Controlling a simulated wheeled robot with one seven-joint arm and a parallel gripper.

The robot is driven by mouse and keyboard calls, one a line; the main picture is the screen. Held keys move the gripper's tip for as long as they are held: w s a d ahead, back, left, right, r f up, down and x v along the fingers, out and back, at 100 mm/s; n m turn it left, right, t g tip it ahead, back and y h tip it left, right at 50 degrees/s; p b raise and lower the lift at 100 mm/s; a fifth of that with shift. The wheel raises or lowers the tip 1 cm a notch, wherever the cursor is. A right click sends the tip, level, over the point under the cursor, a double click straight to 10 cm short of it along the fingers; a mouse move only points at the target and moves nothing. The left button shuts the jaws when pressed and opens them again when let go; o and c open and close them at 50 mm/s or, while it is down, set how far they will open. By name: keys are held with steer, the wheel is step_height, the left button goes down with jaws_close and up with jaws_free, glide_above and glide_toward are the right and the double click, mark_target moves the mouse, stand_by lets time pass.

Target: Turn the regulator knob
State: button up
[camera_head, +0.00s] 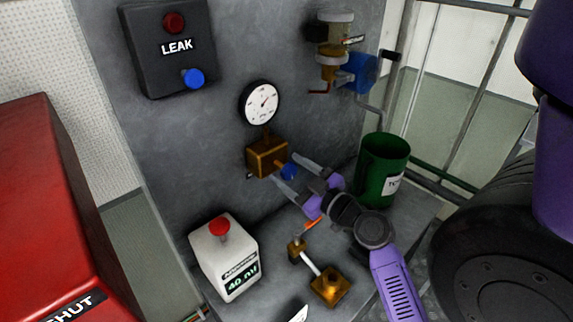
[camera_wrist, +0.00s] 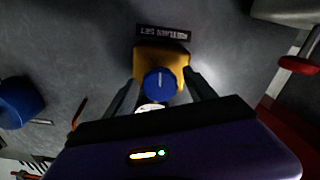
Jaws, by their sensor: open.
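The regulator knob (camera_head: 289,172) is a small blue knob on the front of a brass block (camera_head: 264,158) below a round white gauge (camera_head: 260,103). In the wrist view the blue knob (camera_wrist: 160,83) shows a pale pointer line and sits on the yellow-brass block (camera_wrist: 160,59). My gripper (camera_head: 290,174) is open, with its two fingers reaching toward the block on either side of the knob. In the wrist view my gripper (camera_wrist: 161,91) has a finger to the left and right of the knob, with gaps visible. I cannot tell how deep the fingertips reach.
A LEAK box (camera_head: 175,47) with red and blue buttons is on the wall. Below stand a white box with a red button (camera_head: 222,258), a brass valve fitting (camera_head: 329,286) with an orange-tipped lever, and a green bin (camera_head: 383,168). A filter unit with a blue part (camera_head: 358,72) is upper right.

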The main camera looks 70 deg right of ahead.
steer(key=shift+w+d, duration=0.25)
steer(key=shift+w, duration=0.2)
steer(key=shift+c, duration=0.2)
steer(key=c, duration=1.3)
